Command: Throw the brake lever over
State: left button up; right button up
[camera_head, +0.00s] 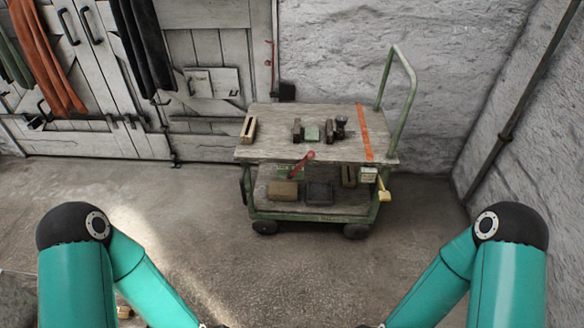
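A green-framed cart (256,208) with a worn wooden top stands by the back wall. A red lever (301,165) is at the front edge of its top, tilted with its knob up to the right; it looks like the brake lever. A small green plate sits behind its lower end. A yellow-ended piece (384,192) hangs at the cart's right front corner; I cannot tell what it is. My two teal arms reach down and inward from both sides. Their grippers are below the bottom edge, out of view and well apart from the cart.
On the cart top are a wooden block (248,130), dark blocks around a greenish block (312,133) and an orange strip (365,131). Several blocks lie on the lower shelf. A green push handle (411,88) rises at right. The floor in front is mostly clear.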

aim_at(311, 155)
jog(key=z, duration=0.05)
jog(key=i, duration=0.9)
jog(key=u, duration=0.2)
jog(key=k, duration=0.85)
jog(key=z, duration=0.2)
jog(key=i, duration=0.85)
jog(key=u, duration=0.1)
